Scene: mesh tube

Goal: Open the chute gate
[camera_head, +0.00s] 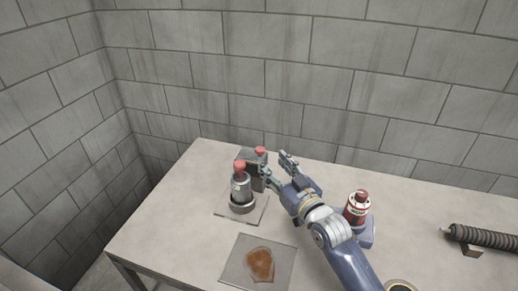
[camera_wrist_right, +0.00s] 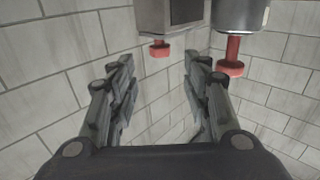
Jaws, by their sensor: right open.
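A dark grey box (camera_head: 256,180) with a red knob (camera_head: 260,150) on top stands near the table's back edge. In front of it, a metal cylinder (camera_head: 242,190) with a red knob (camera_head: 240,165) stands on a thin plate (camera_head: 260,211). I cannot tell which part is the chute gate. My right gripper (camera_head: 277,167) is open and empty, just right of the box. In the right wrist view, which looks inverted, the box (camera_wrist_right: 160,16) and its knob (camera_wrist_right: 159,49) hang between and beyond the fingers; the cylinder (camera_wrist_right: 240,14) is to the right. My left gripper is out of view.
A flat pad with a brown patch (camera_head: 260,264) lies at the front. A red bottle (camera_head: 357,208) stands close to my right arm. A dark ribbed tube (camera_head: 485,237) lies at the right. A block wall (camera_head: 300,60) rises behind; the table's left end (camera_head: 160,225) is clear.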

